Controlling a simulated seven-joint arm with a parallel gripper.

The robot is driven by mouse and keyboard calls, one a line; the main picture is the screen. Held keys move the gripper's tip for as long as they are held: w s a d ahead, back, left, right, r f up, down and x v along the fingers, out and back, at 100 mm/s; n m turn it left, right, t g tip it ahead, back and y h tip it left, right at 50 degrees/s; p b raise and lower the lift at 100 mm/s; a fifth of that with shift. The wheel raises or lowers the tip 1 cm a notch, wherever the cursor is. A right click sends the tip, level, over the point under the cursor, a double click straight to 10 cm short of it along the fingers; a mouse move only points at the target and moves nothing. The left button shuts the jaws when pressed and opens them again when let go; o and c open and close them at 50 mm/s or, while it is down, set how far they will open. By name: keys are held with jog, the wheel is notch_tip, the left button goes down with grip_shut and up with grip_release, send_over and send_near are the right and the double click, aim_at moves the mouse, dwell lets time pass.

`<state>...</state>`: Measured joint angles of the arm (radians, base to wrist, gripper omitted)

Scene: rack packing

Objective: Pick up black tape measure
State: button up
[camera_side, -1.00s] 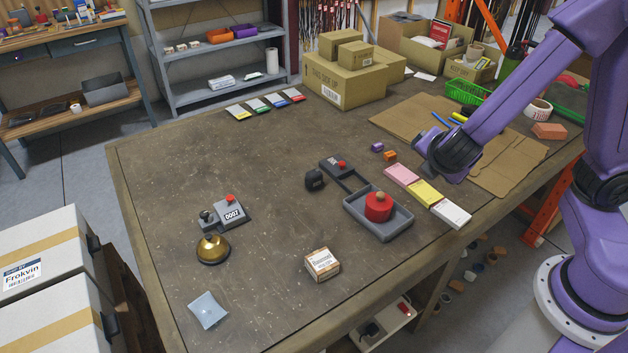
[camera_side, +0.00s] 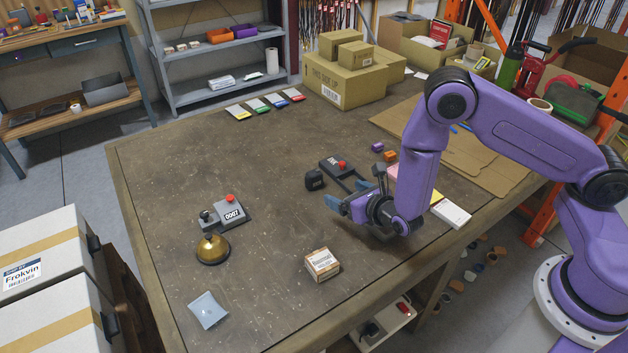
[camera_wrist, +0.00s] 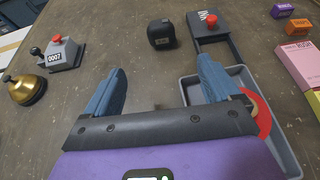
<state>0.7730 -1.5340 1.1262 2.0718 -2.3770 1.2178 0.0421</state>
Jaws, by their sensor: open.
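The black tape measure (camera_side: 314,180) stands on the table left of the dark device with a red button. In the wrist view the tape measure (camera_wrist: 161,34) is ahead of my fingers, near the top middle and a little left of the gap's right finger. My gripper (camera_side: 347,197) is open and empty, with two blue fingers spread apart. In the side view it is to the right of and nearer the camera than the tape measure, not touching it. The wrist view shows both fingers of my gripper (camera_wrist: 163,85) with bare table between them.
A grey tray (camera_wrist: 278,143) with a red round object (camera_wrist: 256,110) lies beside my right finger. The dark red-button device (camera_side: 335,166) is close right of the tape measure. A counter box (camera_side: 222,211), a brass bell (camera_side: 212,249) and a small carton (camera_side: 322,264) stand apart. The table's middle is clear.

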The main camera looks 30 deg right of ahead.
aim_at(317, 181)
jog(key=x, duration=1.1)
jog(key=shift+w+d+f, duration=0.1)
jog(key=shift+w+f, duration=0.15)
jog(key=shift+w, duration=0.1)
jog(key=shift+x, duration=2.5)
jog(key=shift+f, duration=0.2)
jog(key=c, duration=1.2)
